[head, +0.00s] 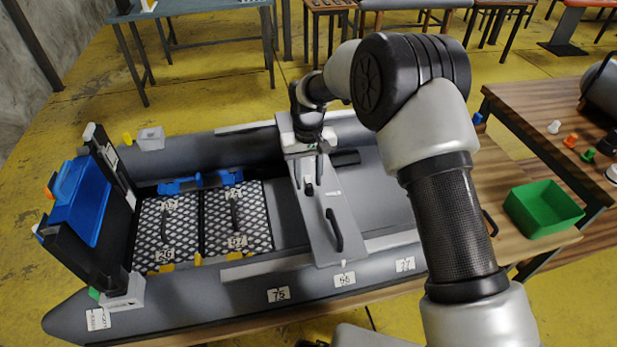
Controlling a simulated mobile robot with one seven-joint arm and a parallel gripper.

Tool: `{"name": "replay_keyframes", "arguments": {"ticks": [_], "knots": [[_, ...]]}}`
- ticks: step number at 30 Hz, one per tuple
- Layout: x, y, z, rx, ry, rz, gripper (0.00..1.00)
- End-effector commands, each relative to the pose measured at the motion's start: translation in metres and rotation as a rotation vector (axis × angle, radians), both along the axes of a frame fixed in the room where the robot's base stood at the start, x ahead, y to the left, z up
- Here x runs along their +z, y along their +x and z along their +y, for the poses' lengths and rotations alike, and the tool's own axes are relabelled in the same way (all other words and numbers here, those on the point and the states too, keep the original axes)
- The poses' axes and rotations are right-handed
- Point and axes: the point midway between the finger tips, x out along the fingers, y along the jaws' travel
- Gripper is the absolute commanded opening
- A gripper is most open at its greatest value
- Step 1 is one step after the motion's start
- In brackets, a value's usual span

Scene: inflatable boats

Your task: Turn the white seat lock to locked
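A grey seat (325,222) lies across the inflatable boat (240,289), with a black handle (334,230) near its front end. My gripper (309,178) points down over the far half of the seat. Its two dark fingers look spread apart, with nothing clearly held between them. A small black and white fitting (309,188) sits on the seat at or just below the fingertips. It may be the seat lock, but its white part and its turn position are too small to tell. I cannot tell whether the fingers touch it.
Two patterned hatch panels with handles (236,222) lie left of the seat. A black and blue raised panel (82,205) stands at the boat's left end. A green bin (543,208) and small coloured parts are on the wooden tables at right.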

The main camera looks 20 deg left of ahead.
Motion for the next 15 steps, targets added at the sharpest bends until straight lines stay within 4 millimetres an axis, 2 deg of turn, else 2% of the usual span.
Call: {"name": "replay_keyframes", "arguments": {"ticks": [4, 7, 11, 15], "knots": [[0.003, 0.0, 0.0, -0.001, 0.0, 0.0, 0.33], [0.015, 0.001, 0.0, -0.001, 0.002, -0.003, 0.33], [0.041, 0.001, 0.001, -0.001, 0.003, -0.004, 0.33], [0.076, 0.001, 0.001, -0.001, 0.003, -0.004, 0.33]]}}
